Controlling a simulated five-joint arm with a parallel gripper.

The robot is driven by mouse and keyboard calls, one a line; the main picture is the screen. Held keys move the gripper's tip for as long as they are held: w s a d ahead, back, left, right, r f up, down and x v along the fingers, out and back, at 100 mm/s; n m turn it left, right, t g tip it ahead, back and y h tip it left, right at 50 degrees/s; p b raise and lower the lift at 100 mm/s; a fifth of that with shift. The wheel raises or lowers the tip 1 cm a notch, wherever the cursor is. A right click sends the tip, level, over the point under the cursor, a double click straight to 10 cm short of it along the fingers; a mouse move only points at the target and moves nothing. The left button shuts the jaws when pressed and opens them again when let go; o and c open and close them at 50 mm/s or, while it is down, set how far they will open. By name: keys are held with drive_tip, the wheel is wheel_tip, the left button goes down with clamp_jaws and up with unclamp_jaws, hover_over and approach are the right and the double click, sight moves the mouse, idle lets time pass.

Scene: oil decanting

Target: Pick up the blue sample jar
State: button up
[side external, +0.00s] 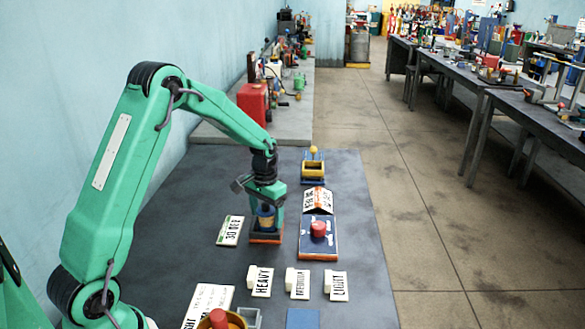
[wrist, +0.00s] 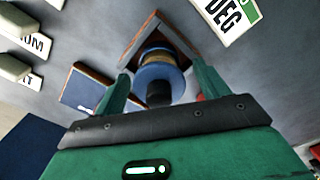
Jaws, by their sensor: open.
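The blue sample jar (side external: 266,219) stands in a small square holder (side external: 266,240) with an orange-brown edge on the dark table. In the wrist view the jar (wrist: 163,73) shows blue with a tan band and a dark cap. The holder's wooden rim (wrist: 139,30) shows behind it. My gripper (side external: 266,206) is lowered over the jar and open. In the wrist view my gripper (wrist: 163,78) has one green finger on each side of the jar, with visible gaps. The jar's lower part is hidden in the holder.
A blue plate with a red knob (side external: 318,228) stands close on the right. A yellow-knobbed box (side external: 313,168) is behind. A "30 DEG" card (side external: 230,231) lies left of the holder. HEAVY (side external: 261,281), MEDIUM and LIGHT cards lie in front. Table is clear at the far left.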

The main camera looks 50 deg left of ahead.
drive_tip(key=shift+f, duration=0.1)
idle(0.4)
drive_tip(key=c, duration=1.3)
drive_tip(key=shift+o, duration=0.2)
drive_tip(key=shift+r, duration=0.2)
drive_tip(key=shift+r, duration=0.95)
drive_tip(key=shift+d+r, duration=0.15)
drive_tip(key=shift+r, duration=0.4)
drive_tip(key=shift+d+r, duration=0.15)
drive_tip(key=shift+r, duration=0.4)
drive_tip(key=s+d+r, duration=0.2)
drive_tip(key=d+r, duration=0.4)
drive_tip(key=d, duration=0.4)
drive_tip(key=shift+s+d+r, duration=0.3)
drive_tip(key=shift+s+d, duration=0.1)
